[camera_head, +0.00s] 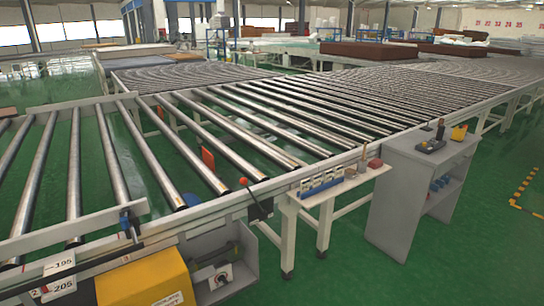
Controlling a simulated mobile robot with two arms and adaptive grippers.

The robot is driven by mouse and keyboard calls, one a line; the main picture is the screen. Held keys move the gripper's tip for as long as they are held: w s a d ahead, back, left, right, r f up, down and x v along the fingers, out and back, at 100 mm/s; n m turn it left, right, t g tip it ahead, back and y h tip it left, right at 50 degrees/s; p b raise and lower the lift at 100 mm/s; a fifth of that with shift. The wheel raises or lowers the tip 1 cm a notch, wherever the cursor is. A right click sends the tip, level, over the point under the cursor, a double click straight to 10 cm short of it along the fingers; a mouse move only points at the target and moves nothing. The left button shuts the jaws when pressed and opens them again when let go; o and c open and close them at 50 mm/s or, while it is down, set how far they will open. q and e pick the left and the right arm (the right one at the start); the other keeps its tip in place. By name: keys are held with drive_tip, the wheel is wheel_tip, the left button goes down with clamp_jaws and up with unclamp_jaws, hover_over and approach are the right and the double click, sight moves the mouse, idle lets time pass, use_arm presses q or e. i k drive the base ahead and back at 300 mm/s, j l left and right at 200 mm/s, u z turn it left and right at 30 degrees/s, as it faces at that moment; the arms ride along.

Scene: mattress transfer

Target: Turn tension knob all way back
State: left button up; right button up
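A red ball-shaped knob (243,181) sits at the near edge of the roller conveyor (255,190), beside a small black box (261,209). A small blue fitting (125,219) is on the near rail at the left. Below the rail, an open grey housing (245,262) holds a dark cylinder and a small light block with a round dark centre (221,277). I cannot tell which of these is the tension knob or how far it is turned. Neither of my grippers is in view.
A yellow cover (150,283) and number labels 195 and 205 (60,276) are at the lower left. A small shelf (335,185) holds little items. A grey cabinet (405,190) stands right of it. Green floor (480,240) is clear at the right.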

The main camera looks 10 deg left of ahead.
sight(221, 279)
drive_tip(key=u, duration=1.4)
drive_tip(key=z, duration=0.4)
drive_tip(key=i+l+u, duration=0.15)
drive_tip(key=l, duration=0.15)
